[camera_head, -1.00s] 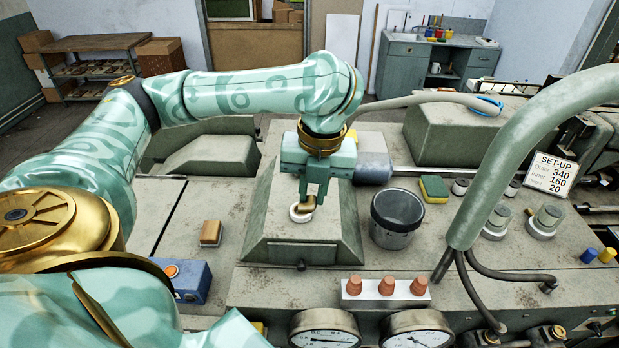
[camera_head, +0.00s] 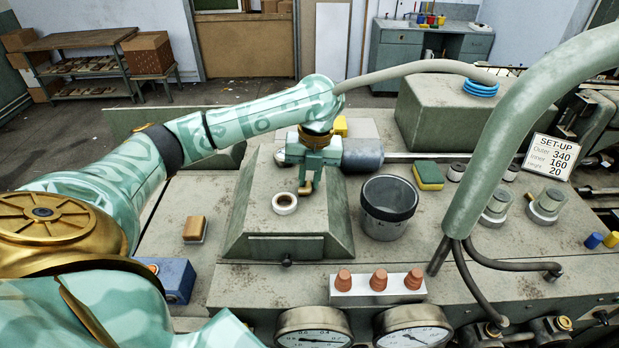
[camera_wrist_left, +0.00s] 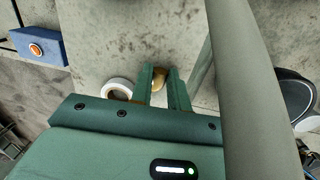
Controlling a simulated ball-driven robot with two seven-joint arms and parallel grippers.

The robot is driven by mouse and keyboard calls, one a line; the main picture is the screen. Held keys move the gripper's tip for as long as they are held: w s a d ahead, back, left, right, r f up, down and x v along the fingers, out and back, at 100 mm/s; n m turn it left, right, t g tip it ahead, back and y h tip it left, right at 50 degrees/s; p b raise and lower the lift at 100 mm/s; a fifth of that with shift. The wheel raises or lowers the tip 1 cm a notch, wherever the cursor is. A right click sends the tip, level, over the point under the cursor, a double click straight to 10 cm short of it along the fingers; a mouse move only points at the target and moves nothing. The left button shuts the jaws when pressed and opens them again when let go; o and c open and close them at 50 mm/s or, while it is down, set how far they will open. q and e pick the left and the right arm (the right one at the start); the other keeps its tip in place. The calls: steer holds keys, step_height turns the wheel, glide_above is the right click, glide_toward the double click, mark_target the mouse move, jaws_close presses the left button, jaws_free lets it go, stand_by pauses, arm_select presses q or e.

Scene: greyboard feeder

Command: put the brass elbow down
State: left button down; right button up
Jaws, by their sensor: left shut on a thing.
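My left gripper (camera_head: 309,181) is shut on the brass elbow (camera_head: 305,190), low over the top of the raised grey block. The small brown-gold elbow also shows between the two green fingers in the left wrist view (camera_wrist_left: 158,76). Its lower end is at or just above the block's top; I cannot tell if it touches. A white ring (camera_head: 277,207) lies flat on the block, just left of the elbow and apart from it. My right gripper is not in view.
The raised block (camera_head: 246,220) has bare room in front and left. A grey bucket (camera_head: 388,222) stands to its right, with a green-yellow sponge (camera_head: 430,178) beyond. A white rack (camera_head: 352,298) with terracotta plugs stands in front. A thick hose (camera_head: 500,135) arches on the right.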

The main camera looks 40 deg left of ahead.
arm_select(q)
steer(key=shift+s, duration=0.1)
steer(key=shift+d, duration=0.1)
steer(key=c, duration=1.3)
jaws_free()
steer(key=shift+f, duration=0.1)
steer(key=shift+c, duration=0.2)
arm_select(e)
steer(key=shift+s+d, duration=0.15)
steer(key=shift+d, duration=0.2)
arm_select(q)
steer(key=shift+r, duration=0.2)
step_height(320, 180, up, 12)
steer(key=d+p, duration=0.1)
steer(key=p, duration=0.2)
steer(key=shift+w, duration=0.25)
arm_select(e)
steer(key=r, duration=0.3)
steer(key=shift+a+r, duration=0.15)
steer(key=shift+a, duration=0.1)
